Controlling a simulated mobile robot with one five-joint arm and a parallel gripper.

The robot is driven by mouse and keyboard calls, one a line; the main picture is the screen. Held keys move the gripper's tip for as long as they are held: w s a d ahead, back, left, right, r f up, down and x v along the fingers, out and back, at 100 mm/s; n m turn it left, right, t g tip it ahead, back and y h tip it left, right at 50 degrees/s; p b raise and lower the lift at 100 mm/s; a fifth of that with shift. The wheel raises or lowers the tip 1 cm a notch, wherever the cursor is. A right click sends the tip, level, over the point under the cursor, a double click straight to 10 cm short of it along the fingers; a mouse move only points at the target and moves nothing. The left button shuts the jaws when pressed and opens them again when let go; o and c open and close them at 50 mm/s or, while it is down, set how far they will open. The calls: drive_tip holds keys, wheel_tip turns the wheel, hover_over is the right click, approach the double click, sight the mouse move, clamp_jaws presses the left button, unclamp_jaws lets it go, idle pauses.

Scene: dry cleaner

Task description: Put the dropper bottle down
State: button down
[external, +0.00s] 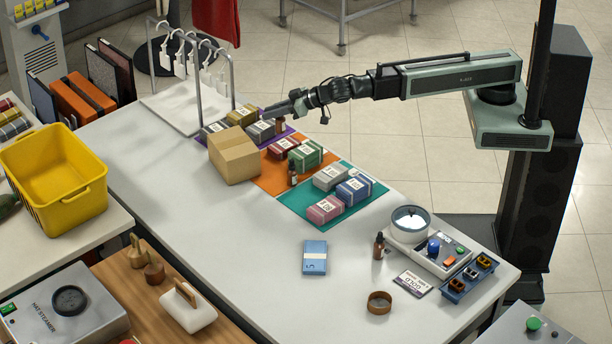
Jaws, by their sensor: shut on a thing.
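My gripper (272,112) is at the far end of the counter, over the purple mat (203,138). It is shut on a small brown dropper bottle (280,127), which hangs upright by the right edge of that mat; whether its base touches the mat is not clear. A second dropper bottle (293,177) stands on the orange mat (268,184). A third dropper bottle (379,246) stands on the bare counter near the scale.
Wrapped parcels crowd around my gripper, and a cardboard box (234,156) stands close to its left. More parcels sit on the teal mat (297,212). A metal hanger rack (230,70) rises behind. The counter's left front (200,220) is clear.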

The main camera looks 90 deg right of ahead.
drive_tip(key=d, duration=0.5)
drive_tip(key=w+a+b, duration=0.1)
drive_tip(key=w+a, duration=0.1)
drive_tip(key=w, duration=1.4)
drive_tip(key=shift+a+f+m+h, duration=0.3)
drive_tip(key=shift+a+m, duration=0.05)
drive_tip(key=shift+m, duration=0.05)
drive_tip(key=b, duration=0.4)
hover_over(223, 137)
wheel_tip(223, 137, down, 4)
drive_tip(key=shift+f, duration=0.1)
drive_tip(key=shift+s+r, duration=0.1)
drive_tip(key=shift+r, duration=0.2)
drive_tip(key=shift+f, duration=0.15)
drive_tip(key=c, duration=1.3)
unclamp_jaws()
